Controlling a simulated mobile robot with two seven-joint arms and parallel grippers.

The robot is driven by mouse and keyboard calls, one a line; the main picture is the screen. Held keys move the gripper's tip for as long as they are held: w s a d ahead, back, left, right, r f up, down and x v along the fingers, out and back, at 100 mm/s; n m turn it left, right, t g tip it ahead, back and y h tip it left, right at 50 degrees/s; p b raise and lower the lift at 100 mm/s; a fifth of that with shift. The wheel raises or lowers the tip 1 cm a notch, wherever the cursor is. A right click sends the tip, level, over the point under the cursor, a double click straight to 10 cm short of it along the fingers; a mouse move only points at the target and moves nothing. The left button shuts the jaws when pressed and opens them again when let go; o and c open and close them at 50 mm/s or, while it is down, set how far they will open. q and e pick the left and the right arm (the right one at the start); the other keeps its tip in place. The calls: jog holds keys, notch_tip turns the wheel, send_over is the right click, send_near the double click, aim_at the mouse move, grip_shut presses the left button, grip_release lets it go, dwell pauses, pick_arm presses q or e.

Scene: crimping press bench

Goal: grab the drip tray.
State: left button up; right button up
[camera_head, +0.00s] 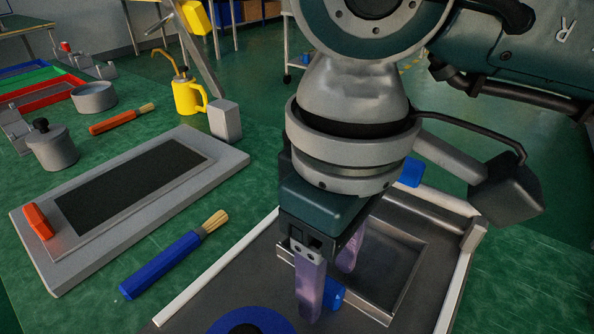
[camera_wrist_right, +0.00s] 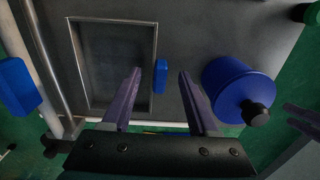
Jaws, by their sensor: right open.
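The drip tray looks to be the shallow grey rectangular tray (camera_head: 385,275) with a raised rim, set in the dark plate at the right; it also shows in the right wrist view (camera_wrist_right: 115,65). A small blue tab (camera_wrist_right: 161,76) sits at its edge. My right gripper (camera_head: 329,284) points down over this edge, open and empty. In the right wrist view its two purple fingers (camera_wrist_right: 160,74) stand on either side of the blue tab, apart from it. A dark purple bar at that view's right edge (camera_wrist_right: 302,115) may be part of my left gripper.
A blue cylinder with a black knob (camera_wrist_right: 238,90) stands beside the right gripper. White rails (camera_head: 215,270) edge the dark plate.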

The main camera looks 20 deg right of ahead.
jog(key=shift+f, duration=0.5)
jog(key=shift+w, duration=0.1)
grip_shut()
